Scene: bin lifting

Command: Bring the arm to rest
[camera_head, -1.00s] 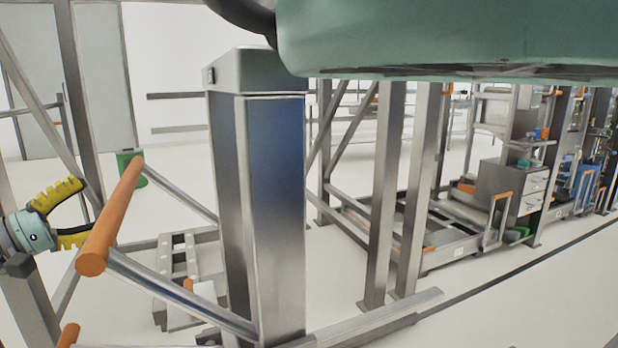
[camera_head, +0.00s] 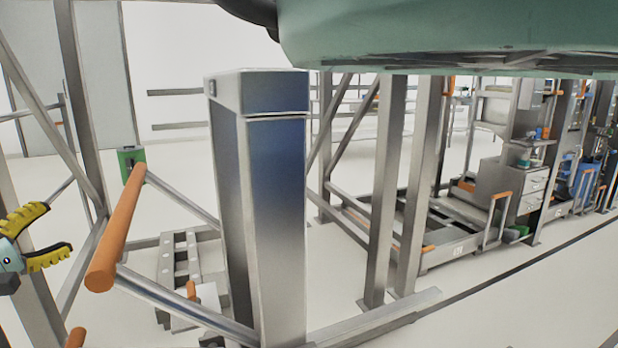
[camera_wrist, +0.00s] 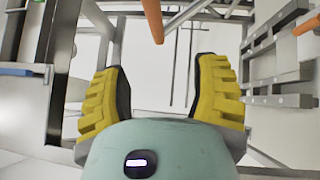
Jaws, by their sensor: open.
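My gripper (camera_head: 58,228) is at the far left edge of the head view, its two yellow ribbed fingers spread apart and empty. In the wrist view the open fingers (camera_wrist: 159,95) stand wide apart with nothing between them but background. An orange bar (camera_head: 117,228) is just right of my gripper in the head view, and the two look apart. Part of my teal arm fills the top right of the head view, so what is behind it is hidden.
A tall metal post (camera_head: 277,210) stands in the middle of the head view. Metal frames and a drawer unit (camera_head: 513,187) stand to the right. Open pale floor (camera_head: 520,290) lies at the lower right. In the wrist view an orange bar (camera_wrist: 153,20) hangs beyond the fingers.

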